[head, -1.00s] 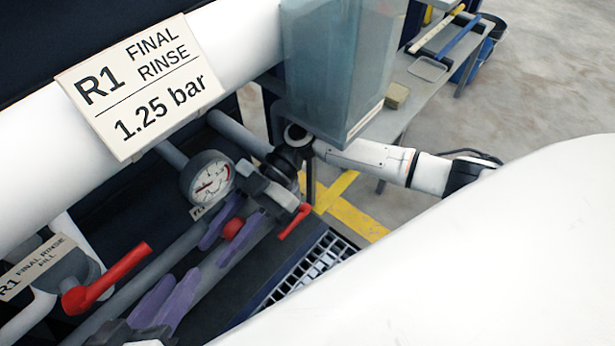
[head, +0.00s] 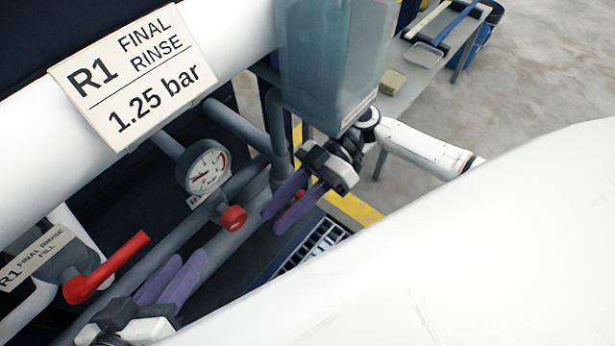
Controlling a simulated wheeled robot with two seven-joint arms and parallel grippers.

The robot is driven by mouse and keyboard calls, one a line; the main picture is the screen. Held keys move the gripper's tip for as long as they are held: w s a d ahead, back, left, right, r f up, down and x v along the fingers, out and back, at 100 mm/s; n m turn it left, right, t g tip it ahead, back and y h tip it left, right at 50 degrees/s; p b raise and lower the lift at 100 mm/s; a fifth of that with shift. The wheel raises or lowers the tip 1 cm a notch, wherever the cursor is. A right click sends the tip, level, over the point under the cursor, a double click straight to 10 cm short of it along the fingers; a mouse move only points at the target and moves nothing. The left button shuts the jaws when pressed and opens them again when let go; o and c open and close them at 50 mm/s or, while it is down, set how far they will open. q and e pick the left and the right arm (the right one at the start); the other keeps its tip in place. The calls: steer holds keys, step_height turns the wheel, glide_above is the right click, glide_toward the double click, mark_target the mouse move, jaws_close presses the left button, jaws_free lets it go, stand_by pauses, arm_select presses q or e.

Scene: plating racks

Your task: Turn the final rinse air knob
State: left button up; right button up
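The red final rinse air knob (head: 233,218) sits on the grey pipe just below the round pressure gauge (head: 203,168). The sign (head: 135,75) above reads "R1 FINAL RINSE 1.25 bar"; the gauge needle points left, but its exact reading is too small to tell. My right gripper (head: 274,222) has purple fingers with a gap between them. It is empty and to the right of the knob, apart from it. My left gripper (head: 188,256) is below and left of the knob, its purple fingers pointing up toward it, with a narrow gap and nothing between them.
A red lever handle (head: 105,270) by the "R1 FINAL RINSE FILL" label (head: 35,257) is close to my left gripper. Another red handle (head: 300,194) is mostly hidden behind my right gripper. A translucent blue tank (head: 330,65) stands above my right gripper. Grey pipes run behind.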

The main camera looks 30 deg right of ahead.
steer(key=s+d+f+m+t+p, duration=0.1)
steer(key=s+f+m, duration=0.3)
steer(key=m, duration=0.4)
steer(key=shift+s+d+t+h, duration=0.4)
steer(key=shift+d+t, duration=0.25)
steer(key=shift+t, duration=0.25)
